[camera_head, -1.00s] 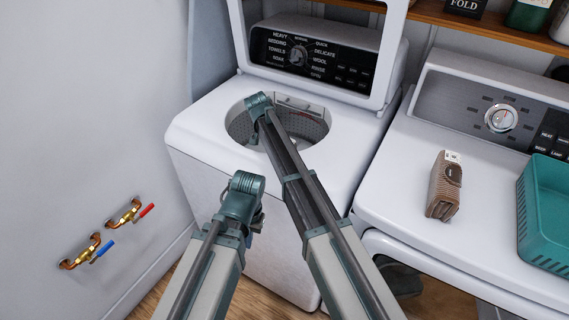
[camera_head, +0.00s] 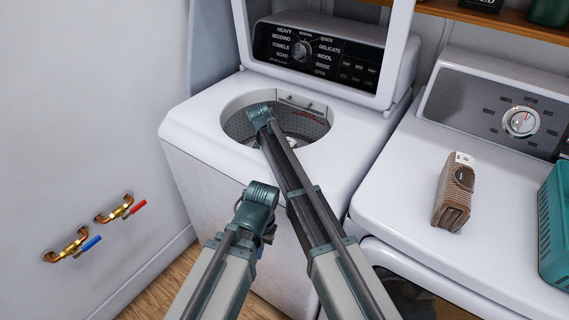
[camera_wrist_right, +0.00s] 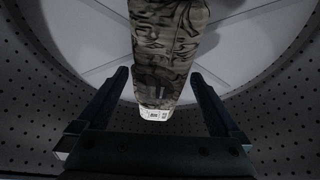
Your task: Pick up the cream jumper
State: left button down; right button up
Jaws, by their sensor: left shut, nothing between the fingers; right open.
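No plainly cream jumper can be made out. A folded camouflage-patterned garment (camera_wrist_right: 168,45) with a white tag lies in the washer drum, in the right wrist view. My right gripper (camera_wrist_right: 159,78) is open, with a finger on either side of the garment's tagged end; I cannot tell if they touch it. In the head view my right arm reaches into the washer opening, its gripper hidden inside. My left gripper (camera_head: 268,236) is shut and empty in front of the washer, partly hidden by its wrist. A folded brown ribbed garment (camera_head: 454,195) with a white tag sits on the dryer.
The washer (camera_head: 205,120) has its lid raised, and the drum wall (camera_wrist_right: 35,125) surrounds my right gripper closely. The dryer (camera_head: 395,185) stands to the right with a teal basket (camera_head: 553,225) on top. Pipe taps (camera_head: 70,246) stick out from the left wall.

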jog(key=shift+a, duration=0.1)
jog(key=shift+c, duration=0.4)
grip_shut()
jog(key=shift+r, duration=0.1)
notch_tip(320, 180, up, 10)
jog(key=p, duration=1)
